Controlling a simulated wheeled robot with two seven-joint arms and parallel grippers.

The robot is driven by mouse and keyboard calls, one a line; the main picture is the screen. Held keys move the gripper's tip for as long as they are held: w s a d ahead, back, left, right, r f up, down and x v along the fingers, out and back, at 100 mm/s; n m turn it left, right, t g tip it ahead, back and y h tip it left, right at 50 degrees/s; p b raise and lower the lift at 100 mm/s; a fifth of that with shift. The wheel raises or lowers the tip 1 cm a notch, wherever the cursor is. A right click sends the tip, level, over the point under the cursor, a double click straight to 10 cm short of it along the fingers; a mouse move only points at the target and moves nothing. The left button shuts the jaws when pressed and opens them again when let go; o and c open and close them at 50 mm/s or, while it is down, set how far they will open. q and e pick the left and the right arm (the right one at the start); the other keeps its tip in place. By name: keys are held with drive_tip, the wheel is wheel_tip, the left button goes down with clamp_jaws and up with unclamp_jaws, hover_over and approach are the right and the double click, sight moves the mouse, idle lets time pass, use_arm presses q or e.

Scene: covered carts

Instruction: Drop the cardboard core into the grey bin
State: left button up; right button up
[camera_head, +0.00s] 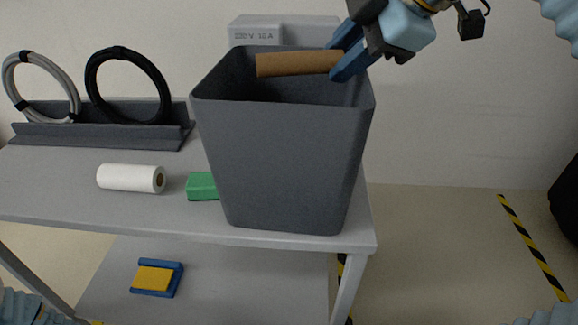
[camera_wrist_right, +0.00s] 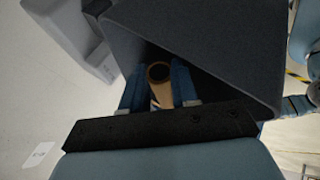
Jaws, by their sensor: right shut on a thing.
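The cardboard core (camera_head: 293,63) is a brown tube held level over the mouth of the grey bin (camera_head: 285,160). My right gripper (camera_head: 348,62) is shut on the core's right end, at the bin's back right rim. In the right wrist view the core (camera_wrist_right: 159,82) points away between the two blue fingers of the gripper (camera_wrist_right: 159,95), its open end showing. The dark bin wall (camera_wrist_right: 200,45) surrounds it there. The bin stands upright on the cart's right end; its floor is hidden. My left gripper is not in view.
On the cart top (camera_head: 60,185) are a white roll (camera_head: 128,178) and a green block (camera_head: 202,186), partly hidden by the bin. A grey rack (camera_head: 100,135) holds a grey coil and a black coil (camera_head: 95,80). A grey box (camera_head: 255,32) stands behind the bin.

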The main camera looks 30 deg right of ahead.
drive_tip(key=o, duration=1.1)
drive_tip(key=v, duration=1.3)
drive_tip(key=shift+s+r, duration=0.3)
